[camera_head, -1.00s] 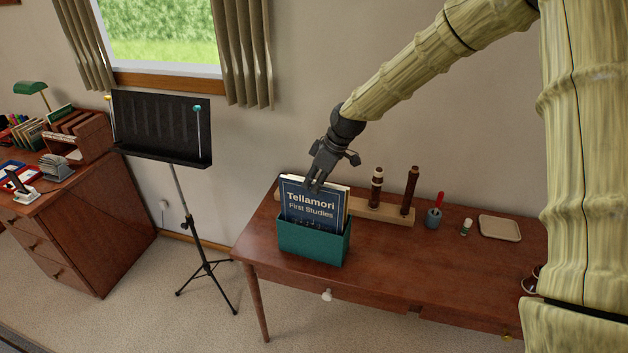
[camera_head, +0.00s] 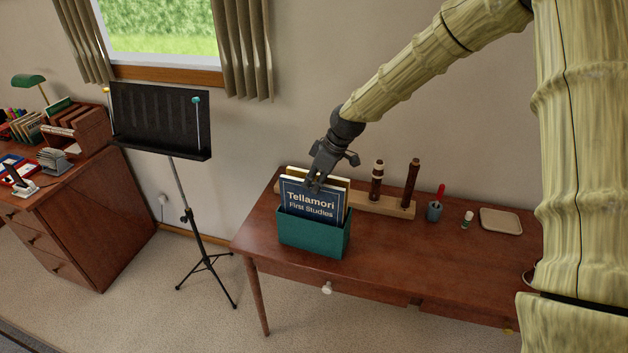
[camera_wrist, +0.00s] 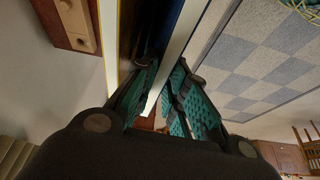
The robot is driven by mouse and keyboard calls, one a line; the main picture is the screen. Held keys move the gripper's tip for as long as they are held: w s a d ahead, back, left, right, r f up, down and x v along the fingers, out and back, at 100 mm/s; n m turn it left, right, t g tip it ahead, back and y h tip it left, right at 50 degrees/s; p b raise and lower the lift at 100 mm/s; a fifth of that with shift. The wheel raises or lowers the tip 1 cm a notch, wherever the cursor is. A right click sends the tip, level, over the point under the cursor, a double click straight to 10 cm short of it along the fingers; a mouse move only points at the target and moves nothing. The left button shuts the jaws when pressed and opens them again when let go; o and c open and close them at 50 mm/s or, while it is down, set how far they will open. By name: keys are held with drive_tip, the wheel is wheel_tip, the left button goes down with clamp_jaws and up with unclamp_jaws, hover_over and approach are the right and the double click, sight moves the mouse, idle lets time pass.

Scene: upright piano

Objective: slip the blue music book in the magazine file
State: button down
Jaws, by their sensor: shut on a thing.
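The blue music book (camera_head: 311,203), titled "Tellamori First Studies", stands upright with its lower part inside the teal magazine file (camera_head: 312,238). The file stands at the left end of the wooden table. My gripper (camera_head: 314,186) is shut on the book's top edge. In the wrist view the gripper's teal finger pads (camera_wrist: 170,105) lie either side of a pale-edged board or book. Another book with a yellow edge (camera_head: 343,181) stands behind the blue one. The book's bottom edge is hidden by the file's front wall.
A wooden stand (camera_head: 385,207) with two dark upright pieces is behind and right of the file. A grey cup (camera_head: 434,211), a small bottle (camera_head: 467,220) and a beige tray (camera_head: 501,221) are further right. A black music stand (camera_head: 160,122) is left. The table's front right is clear.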

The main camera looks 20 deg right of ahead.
drive_tip(key=shift+f, duration=0.15)
drive_tip(key=c, duration=1.4)
unclamp_jaws()
drive_tip(key=shift+o, duration=0.2)
drive_tip(key=v, duration=1.2)
